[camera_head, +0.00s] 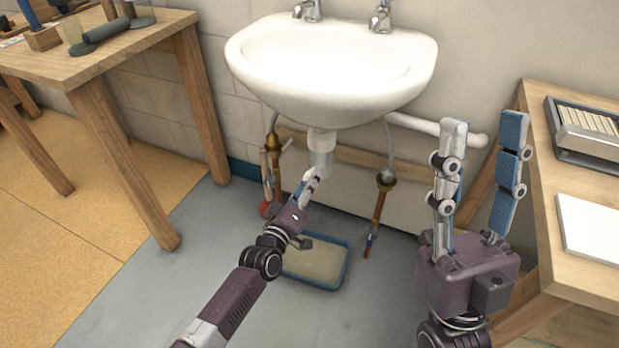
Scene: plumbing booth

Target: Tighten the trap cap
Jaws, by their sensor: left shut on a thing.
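The white washbasin (330,107) hangs on the wall, with its pale grey trap (321,142) running down from its underside. My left gripper (314,176) reaches up from below to the lower end of the trap and is shut on the trap cap there. The cap itself is mostly hidden by the fingers. My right gripper (484,132) is raised at the right, in front of the wall, with its two fingers wide apart and nothing between them.
A blue-rimmed tray (330,283) lies on the floor under the basin. Supply pipes with brass fittings (386,181) flank the trap. A wooden bench (150,40) stands at left. A table (552,215) at right holds a dark case (585,150) and a white sheet (592,228).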

